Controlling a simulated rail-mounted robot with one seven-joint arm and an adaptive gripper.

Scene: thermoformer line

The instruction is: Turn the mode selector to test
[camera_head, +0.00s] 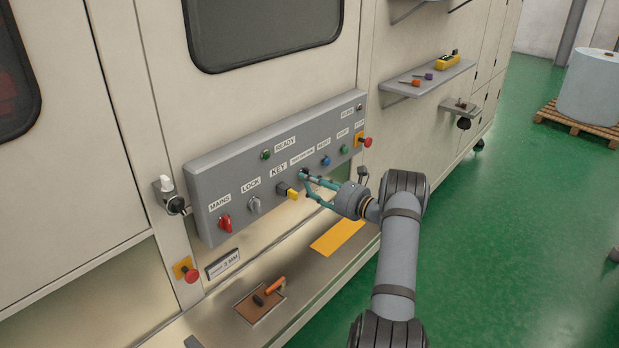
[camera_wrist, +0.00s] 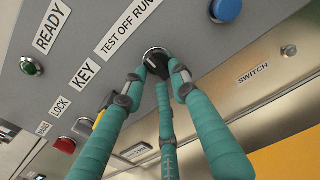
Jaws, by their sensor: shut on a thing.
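The mode selector (camera_wrist: 153,54) is a dark knob in a silver ring on the grey control panel (camera_head: 236,164), just below the label TEST OFF RUN (camera_wrist: 127,30). My gripper (camera_wrist: 158,77) has teal fingers closed around this knob, with fingertips on its sides. In the head view my gripper (camera_head: 306,180) reaches the panel from the right, between the yellow key (camera_head: 292,195) and the blue button (camera_head: 325,160). The fingers cover most of the knob, so I cannot tell which position it points to.
Left on the panel are a red mains switch (camera_head: 225,223) and a grey lock knob (camera_head: 254,205). To the right are a green button (camera_head: 345,149) and a red stop button (camera_head: 367,142). A ledge below holds an orange-handled tool (camera_head: 275,285).

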